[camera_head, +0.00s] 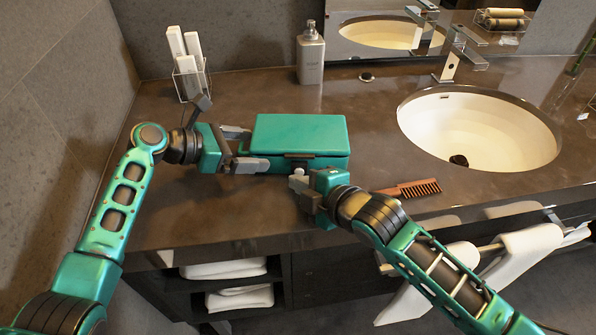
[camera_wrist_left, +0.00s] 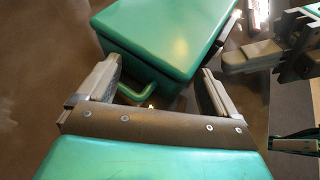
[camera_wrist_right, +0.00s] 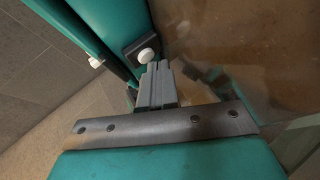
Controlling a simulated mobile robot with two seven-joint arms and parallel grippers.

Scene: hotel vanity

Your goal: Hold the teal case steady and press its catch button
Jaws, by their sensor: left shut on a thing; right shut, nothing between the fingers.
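The teal case (camera_head: 298,133) lies closed on the counter; it also shows in the left wrist view (camera_wrist_left: 165,35). My left gripper (camera_head: 243,149) is shut on the case's left end, one finger on each side. A teal handle (camera_wrist_left: 150,82) on that end sits between the fingers. The white round catch button (camera_wrist_right: 147,55) stands on a dark plate on the case's front side. My right gripper (camera_wrist_right: 155,72) is shut and empty, its fingertips just in front of the button. I cannot tell whether they touch it. In the head view the right gripper (camera_head: 297,182) partly covers the catch.
A brown comb (camera_head: 410,189) lies right of my right gripper. The sink basin (camera_head: 478,130) is further right. A soap bottle (camera_head: 310,55) stands behind the case, and a clear holder with white items (camera_head: 190,68) stands at the back left.

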